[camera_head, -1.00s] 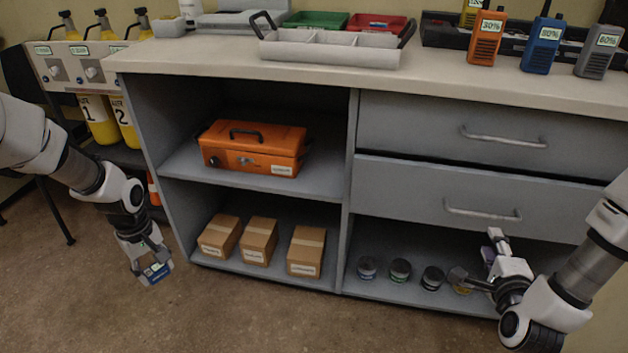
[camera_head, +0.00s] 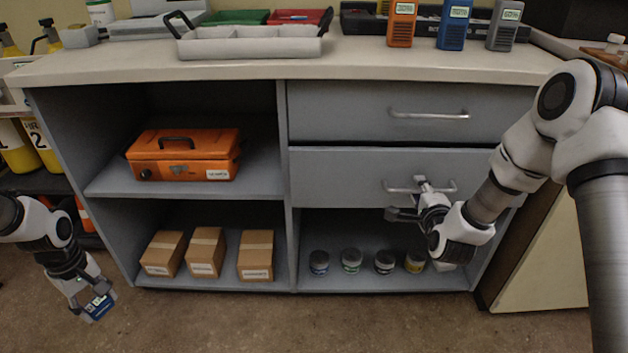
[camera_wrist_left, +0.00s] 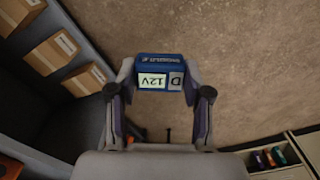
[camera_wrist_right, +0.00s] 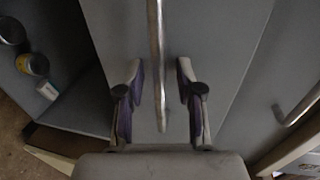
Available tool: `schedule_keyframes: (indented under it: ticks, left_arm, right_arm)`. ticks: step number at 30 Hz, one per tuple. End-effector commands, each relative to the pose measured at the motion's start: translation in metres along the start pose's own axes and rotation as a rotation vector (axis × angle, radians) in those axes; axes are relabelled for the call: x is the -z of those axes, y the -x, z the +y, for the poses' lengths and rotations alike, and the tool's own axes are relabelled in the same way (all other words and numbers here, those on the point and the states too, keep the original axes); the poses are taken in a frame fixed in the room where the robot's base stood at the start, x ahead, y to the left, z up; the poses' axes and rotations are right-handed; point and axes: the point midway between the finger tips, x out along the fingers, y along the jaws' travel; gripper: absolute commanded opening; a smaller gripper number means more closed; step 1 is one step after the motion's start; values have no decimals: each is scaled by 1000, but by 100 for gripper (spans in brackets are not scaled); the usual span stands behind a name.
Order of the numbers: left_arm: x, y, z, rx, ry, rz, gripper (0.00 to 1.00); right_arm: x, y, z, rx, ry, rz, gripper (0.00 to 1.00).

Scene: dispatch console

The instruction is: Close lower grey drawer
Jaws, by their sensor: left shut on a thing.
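The lower grey drawer (camera_head: 340,178) is in the right half of the cabinet in the head view, below the upper drawer. Its front looks slightly forward of the upper one. Its bar handle (camera_head: 400,188) also runs down the middle of the right wrist view (camera_wrist_right: 156,60). My right gripper (camera_head: 405,200) is open at this handle, with a finger on each side of the bar and gaps between. My left gripper (camera_head: 97,296) is shut on a blue block labelled 12V (camera_wrist_left: 160,74), held low over the floor at the left.
The upper drawer (camera_head: 340,110) looks shut. Several small jars (camera_head: 352,260) stand on the open shelf below the lower drawer. An orange case (camera_head: 183,155) and cardboard boxes (camera_head: 205,253) fill the left shelves. Radios and a grey tray (camera_head: 250,45) stand on the countertop.

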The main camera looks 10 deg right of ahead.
Motion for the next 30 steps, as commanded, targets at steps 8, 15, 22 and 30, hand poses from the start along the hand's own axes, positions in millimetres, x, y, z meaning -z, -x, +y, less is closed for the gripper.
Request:
schedule_keyframes:
  ticks: [8,15,22,30]
  left_arm:
    - [0,0,0,0,0,0,11]
    - [0,-5,0,0,0,0,11]
    - [0,-5,0,0,0,0,11]
    - [0,-5,0,0,0,0,11]
  right_arm:
    - [0,0,0,0,0,0,0]
    - [0,-27,-4,2,1,1,0]
    - [0,-41,-8,0,-1,1,0]
    - [0,-42,-10,3,-1,1,37]
